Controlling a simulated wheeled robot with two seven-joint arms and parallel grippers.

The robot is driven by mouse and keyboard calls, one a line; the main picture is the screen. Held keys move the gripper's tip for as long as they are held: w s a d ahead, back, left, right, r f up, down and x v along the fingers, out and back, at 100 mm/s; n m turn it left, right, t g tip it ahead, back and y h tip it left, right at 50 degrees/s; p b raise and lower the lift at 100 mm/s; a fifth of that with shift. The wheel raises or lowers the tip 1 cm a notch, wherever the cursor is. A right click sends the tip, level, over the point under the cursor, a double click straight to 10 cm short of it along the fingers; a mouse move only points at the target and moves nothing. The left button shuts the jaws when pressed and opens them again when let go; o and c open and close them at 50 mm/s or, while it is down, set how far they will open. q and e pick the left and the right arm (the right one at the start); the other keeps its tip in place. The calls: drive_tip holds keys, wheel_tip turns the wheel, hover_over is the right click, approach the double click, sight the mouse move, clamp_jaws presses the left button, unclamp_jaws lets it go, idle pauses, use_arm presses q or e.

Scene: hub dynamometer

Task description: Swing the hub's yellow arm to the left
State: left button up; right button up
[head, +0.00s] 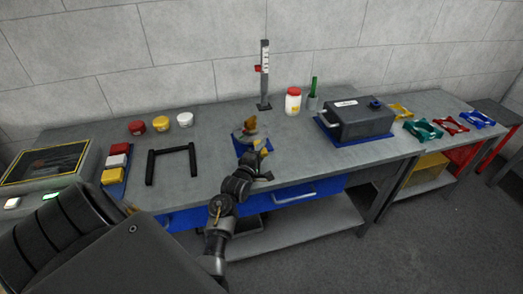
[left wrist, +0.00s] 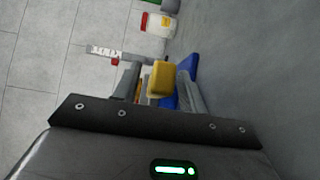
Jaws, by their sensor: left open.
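The hub (head: 239,136) stands on a blue base near the table's front edge in the head view, with an orange-yellow part (head: 251,124) on top. A yellow block (left wrist: 160,79), which looks like the end of the hub's yellow arm, shows in the left wrist view. My left gripper (head: 262,164) is open at the front of the hub. In the left wrist view its two fingers (left wrist: 158,88) stand on either side of the yellow block, with gaps visible. Whether they touch it is unclear. The gripper and arm partly hide the hub. My right gripper is not in view.
A black handle frame (head: 172,150) and colored buttons (head: 117,160) lie left of the hub. An upright scale (head: 264,75) stands behind it, with a red-lidded jar (head: 293,102). A grey box (head: 358,119) is to the right. Blue drawers (head: 292,192) lie below.

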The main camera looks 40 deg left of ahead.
use_arm(q)
drive_tip(key=shift+w, duration=0.1)
drive_tip(key=shift+c, duration=0.3)
clamp_jaws()
